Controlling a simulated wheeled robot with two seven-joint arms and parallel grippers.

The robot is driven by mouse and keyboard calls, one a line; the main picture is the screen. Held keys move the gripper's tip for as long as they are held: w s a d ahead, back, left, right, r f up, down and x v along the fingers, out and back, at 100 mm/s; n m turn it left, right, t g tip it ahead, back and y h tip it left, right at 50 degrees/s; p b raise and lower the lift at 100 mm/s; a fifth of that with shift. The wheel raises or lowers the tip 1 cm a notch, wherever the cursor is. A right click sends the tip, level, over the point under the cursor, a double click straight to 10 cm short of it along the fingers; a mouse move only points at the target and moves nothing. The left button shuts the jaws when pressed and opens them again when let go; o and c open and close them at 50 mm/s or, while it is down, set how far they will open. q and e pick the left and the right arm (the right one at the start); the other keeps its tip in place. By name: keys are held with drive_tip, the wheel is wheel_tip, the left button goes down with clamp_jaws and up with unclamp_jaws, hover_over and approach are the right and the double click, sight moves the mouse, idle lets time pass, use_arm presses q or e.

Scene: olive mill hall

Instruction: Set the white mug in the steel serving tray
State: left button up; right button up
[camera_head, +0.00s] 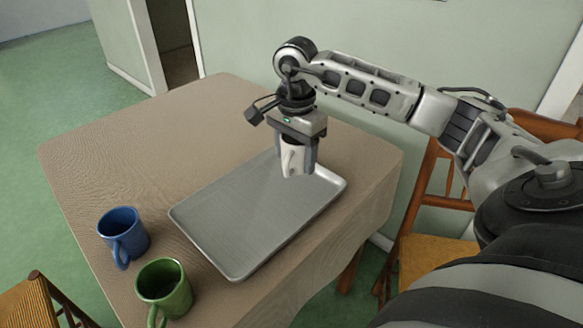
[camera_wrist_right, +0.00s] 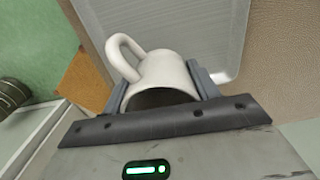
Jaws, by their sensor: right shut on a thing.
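The white mug (camera_head: 293,158) is upright between the fingers of my right gripper (camera_head: 297,160), which is shut on it. In the right wrist view the mug (camera_wrist_right: 160,78) sits between the two fingers (camera_wrist_right: 160,90), its handle toward the upper left. The steel serving tray (camera_head: 240,222) lies on the table, and the mug is over its far right part in the head view. I cannot tell whether the mug's base touches the tray. The tray (camera_wrist_right: 195,28) also shows beyond the mug in the wrist view. The tray holds nothing else. My left gripper is not in view.
A blue mug (camera_head: 123,233) and a green mug (camera_head: 165,290) stand on the cloth-covered table (camera_head: 150,150), left of and in front of the tray. A wooden chair (camera_head: 432,250) stands at the right, another at the lower left. The table's far left part is clear.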

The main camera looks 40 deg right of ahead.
sight(292, 181)
drive_tip(key=w+f, duration=0.1)
drive_tip(key=w+d+f, duration=0.1)
drive_tip(key=shift+f, duration=0.3)
drive_tip(key=shift+s+a+f, duration=0.1)
drive_tip(key=shift+f, duration=1.3)
drive_tip(key=shift+f, duration=0.1)
drive_tip(key=o, duration=1.1)
drive_tip(key=shift+r, duration=0.55)
wheel_tip(292, 181, up, 11)
drive_tip(key=shift+r+p, duration=0.1)
drive_tip(key=shift+p, duration=0.25)
